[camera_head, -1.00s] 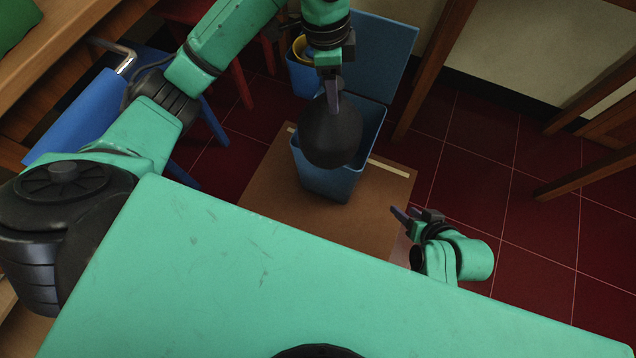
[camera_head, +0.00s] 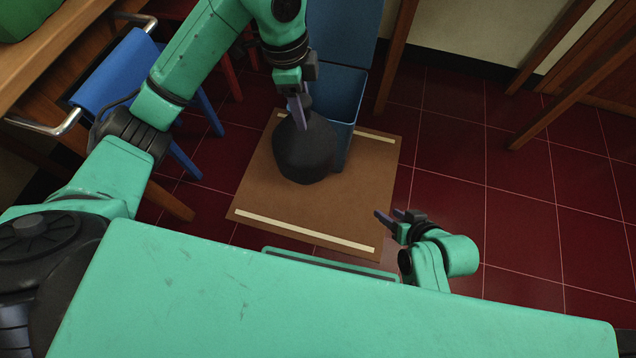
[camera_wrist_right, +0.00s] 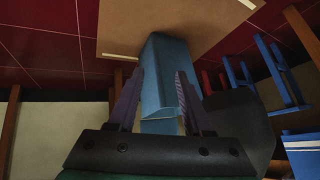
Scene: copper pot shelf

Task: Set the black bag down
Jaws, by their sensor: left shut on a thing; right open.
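The black bag (camera_head: 305,150) is a dark, rounded bundle in the head view, in front of the blue bin (camera_head: 345,92) and over the brown mat (camera_head: 365,190). My left gripper (camera_head: 299,112) is shut on the bag's top from above. I cannot tell whether the bag touches the mat. The bag hides part of the bin's front. My right gripper (camera_head: 396,218) is open and empty, low to the right of the mat. In the right wrist view its fingers (camera_wrist_right: 158,100) frame the blue bin (camera_wrist_right: 165,75), and the dark bag (camera_wrist_right: 245,125) shows at the right.
The brown mat has pale strips (camera_head: 300,231) near its front and back. A blue chair (camera_head: 120,75) stands at the left, beside a wooden table. Wooden legs (camera_head: 397,55) stand at the back. The red tiled floor (camera_head: 500,150) is open on the right.

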